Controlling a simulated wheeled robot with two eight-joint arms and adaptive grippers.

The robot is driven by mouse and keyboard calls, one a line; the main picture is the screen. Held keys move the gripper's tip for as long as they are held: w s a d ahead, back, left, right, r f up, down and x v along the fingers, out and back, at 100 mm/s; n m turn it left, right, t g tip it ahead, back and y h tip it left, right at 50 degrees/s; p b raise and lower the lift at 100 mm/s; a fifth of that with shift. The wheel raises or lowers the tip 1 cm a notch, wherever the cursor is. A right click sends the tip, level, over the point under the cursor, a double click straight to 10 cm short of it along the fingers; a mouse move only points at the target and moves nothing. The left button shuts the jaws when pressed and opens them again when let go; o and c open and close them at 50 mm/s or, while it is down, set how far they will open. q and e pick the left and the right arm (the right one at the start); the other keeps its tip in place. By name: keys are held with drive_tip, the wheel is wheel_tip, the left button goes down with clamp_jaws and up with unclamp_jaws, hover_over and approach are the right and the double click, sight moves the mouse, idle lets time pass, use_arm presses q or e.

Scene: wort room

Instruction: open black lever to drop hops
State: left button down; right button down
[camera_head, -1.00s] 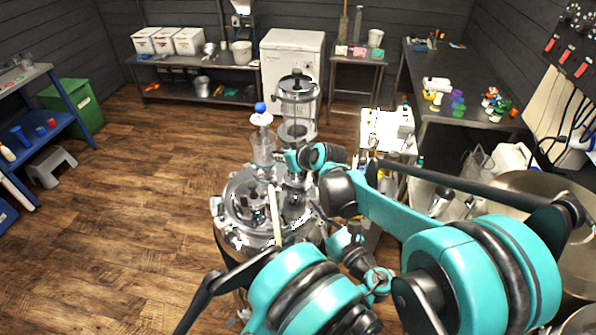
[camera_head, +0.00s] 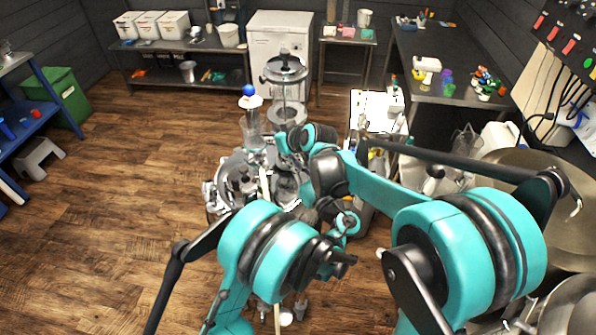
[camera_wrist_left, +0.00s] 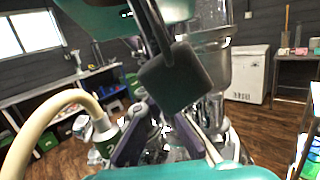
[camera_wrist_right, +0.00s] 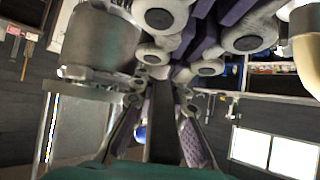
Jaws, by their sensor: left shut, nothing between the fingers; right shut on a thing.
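The metal vessel (camera_head: 237,180) with glass columns stands at the centre of the head view, partly hidden by my arms. My right gripper (camera_head: 285,148) is beside the tall glass column (camera_head: 288,95). In the right wrist view, my right gripper (camera_wrist_right: 160,140) has its purple pads on either side of a black bar (camera_wrist_right: 161,115), which looks like the black lever. No hops can be made out.
A glass flask with a blue ball (camera_head: 249,90) on top stands beside the column. A beige hose (camera_wrist_left: 60,105) curves at left in the left wrist view. Large metal pots (camera_head: 530,170) stand at right.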

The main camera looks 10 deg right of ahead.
use_arm(q)
drive_tip(key=shift+w+a+r, duration=0.15)
drive_tip(key=shift+w+r, duration=0.2)
drive_tip(key=shift+r, duration=0.2)
